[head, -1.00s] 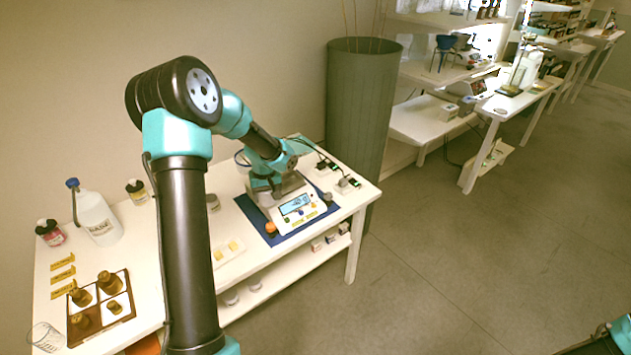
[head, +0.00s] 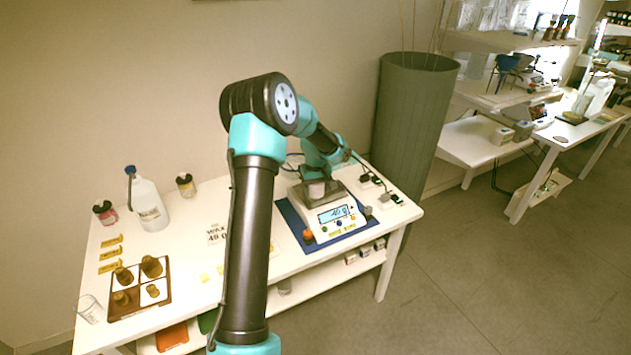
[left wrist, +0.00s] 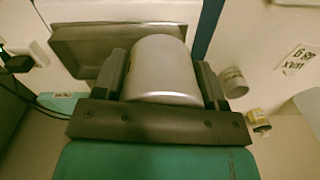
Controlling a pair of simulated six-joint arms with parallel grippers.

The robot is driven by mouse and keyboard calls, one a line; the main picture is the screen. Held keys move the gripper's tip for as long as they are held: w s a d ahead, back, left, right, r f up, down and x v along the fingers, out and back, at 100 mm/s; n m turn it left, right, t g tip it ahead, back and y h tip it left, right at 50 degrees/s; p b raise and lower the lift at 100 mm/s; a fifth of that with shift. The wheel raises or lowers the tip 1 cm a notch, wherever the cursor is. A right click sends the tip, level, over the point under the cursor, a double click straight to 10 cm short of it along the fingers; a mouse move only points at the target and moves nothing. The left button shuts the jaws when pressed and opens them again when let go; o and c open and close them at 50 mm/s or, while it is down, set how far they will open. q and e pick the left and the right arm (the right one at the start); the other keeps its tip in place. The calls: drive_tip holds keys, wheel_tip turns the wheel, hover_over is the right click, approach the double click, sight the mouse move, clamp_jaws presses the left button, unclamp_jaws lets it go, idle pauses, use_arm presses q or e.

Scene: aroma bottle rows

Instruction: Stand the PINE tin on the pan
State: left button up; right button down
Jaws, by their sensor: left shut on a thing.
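A pale metal tin (head: 315,189) is at the scale's pan (head: 296,199) in the head view. The wrist view shows the tin (left wrist: 163,68) between the two dark fingers of my left gripper (left wrist: 162,85), which is shut on it. The pan (left wrist: 85,50) lies just beyond the tin there. I cannot tell whether the tin's base touches the pan, and no name shows on the tin. The scale's display (head: 333,214) is lit with digits. My right gripper is not in view.
The scale sits on a blue mat (head: 291,219). A card (head: 217,235) stands left of it. A jug (head: 149,204), a divided tray (head: 166,293) with brown bottles and a glass beaker (head: 90,309) are farther left. In the wrist view, another tin (left wrist: 233,82) stands right of my gripper.

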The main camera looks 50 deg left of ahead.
use_arm(q)
drive_tip(key=w+a, duration=0.4)
drive_tip(key=a, duration=0.1)
drive_tip(key=w+a+f, duration=0.1)
drive_tip(key=w+a, duration=0.2)
idle(0.4)
drive_tip(key=shift+w+a+f, duration=0.15)
drive_tip(key=shift+w+a, duration=0.05)
drive_tip(key=shift+f, duration=1.65)
drive_tip(key=shift+f, duration=0.1)
drive_tip(key=o, duration=0.9)
drive_tip(key=shift+o, duration=0.2)
wheel_tip(320, 180, up, 12)
